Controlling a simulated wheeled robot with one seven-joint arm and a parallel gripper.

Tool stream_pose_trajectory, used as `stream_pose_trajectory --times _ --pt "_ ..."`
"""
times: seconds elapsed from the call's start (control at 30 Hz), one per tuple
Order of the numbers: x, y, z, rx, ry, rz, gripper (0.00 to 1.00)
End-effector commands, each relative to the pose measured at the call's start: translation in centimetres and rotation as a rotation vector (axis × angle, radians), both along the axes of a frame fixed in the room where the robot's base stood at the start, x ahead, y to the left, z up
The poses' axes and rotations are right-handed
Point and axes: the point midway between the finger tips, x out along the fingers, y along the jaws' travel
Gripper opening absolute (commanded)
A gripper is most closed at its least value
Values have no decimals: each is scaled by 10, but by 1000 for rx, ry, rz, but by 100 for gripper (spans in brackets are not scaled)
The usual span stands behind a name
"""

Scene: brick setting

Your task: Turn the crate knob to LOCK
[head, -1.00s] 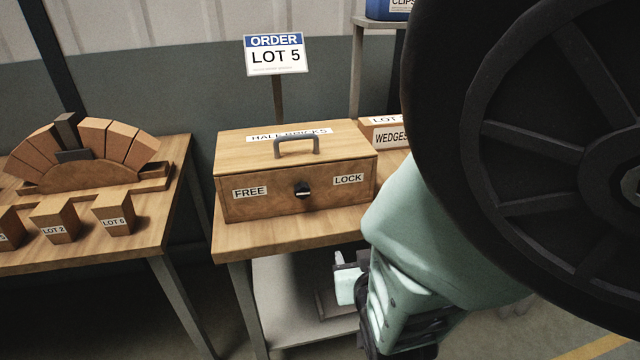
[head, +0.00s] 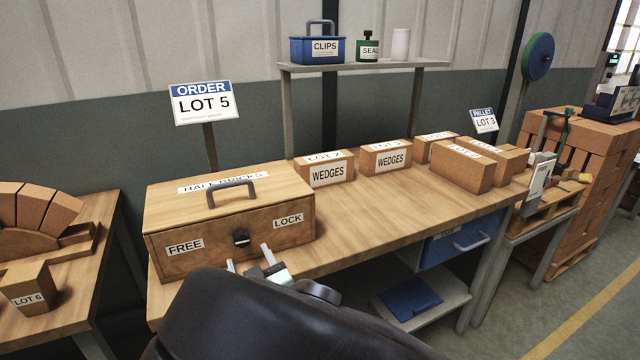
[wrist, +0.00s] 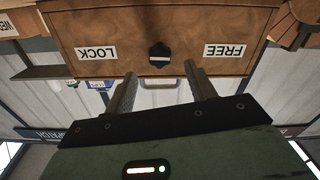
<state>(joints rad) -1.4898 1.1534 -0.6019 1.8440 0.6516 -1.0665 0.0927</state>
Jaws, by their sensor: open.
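The wooden crate (head: 180,220) labelled HALF BRICKS stands closed on the bench, with a grey handle on its lid. Its front carries a black knob (head: 241,237) between the FREE label (head: 185,247) at left and the LOCK label (head: 288,220) at right. The knob has a pale mark; I cannot tell clearly which label it points to. In the wrist view the crate is upside down, with the knob (wrist: 158,54) between and beyond the fingertips. My gripper (head: 248,257) is open and empty, just in front of the knob and apart from it.
Several WEDGES boxes (head: 328,170) stand along the back of the bench (head: 375,215). A LOT 5 order sign (head: 205,102) rises behind the crate. A shelf (head: 370,66) holds a blue CLIPS box.

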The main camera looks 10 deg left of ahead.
Motion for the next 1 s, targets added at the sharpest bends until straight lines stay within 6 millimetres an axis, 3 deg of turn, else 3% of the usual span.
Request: stream_pose_trajectory --times 0.1,0.3,0.73,0.77,0.9,1.0 --pt "21 12 -2 1 -1 -2 55" --pt "45 27 -2 -1 -1 -1 55" --pt "54 33 0 -1 1 0 55" --pt "54 33 0 -1 1 0 52" --pt "54 33 0 -1 1 0 14" --pt "54 33 0 -1 1 0 10"
